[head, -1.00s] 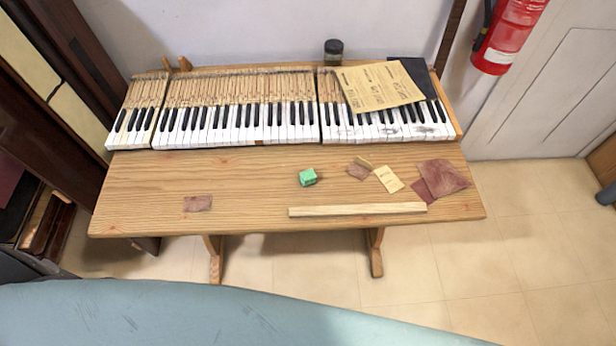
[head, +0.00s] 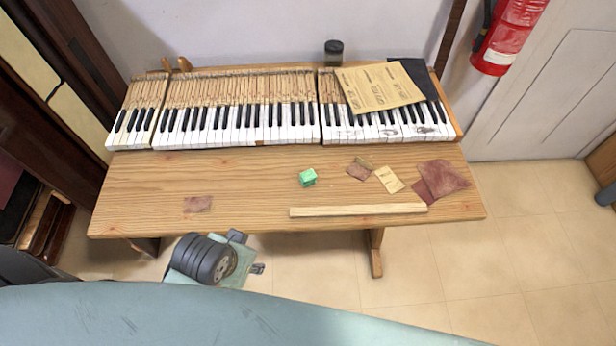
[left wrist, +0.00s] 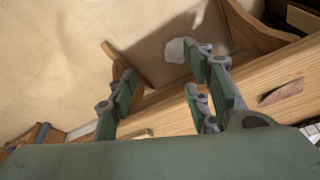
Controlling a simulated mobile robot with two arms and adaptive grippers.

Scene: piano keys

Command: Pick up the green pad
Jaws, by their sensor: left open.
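The green pad (head: 308,177) is a small green block lying on the wooden table, right of the table's middle, in the head view. My left gripper (head: 257,268) is in front of the table's near edge, lower and to the left of the pad, and well apart from it. In the left wrist view my left gripper (left wrist: 158,78) has its fingers spread with nothing between them. I cannot make out the pad in that view. My right gripper is not in view.
The wooden table (head: 250,180) also holds a long wooden strip (head: 358,210), a reddish scrap (head: 198,204), paper pieces (head: 389,179) and dark red sheets (head: 441,180). Piano keys (head: 240,122) line the back, with printed brown paper (head: 380,87) on top. A dark jar (head: 334,53) stands behind.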

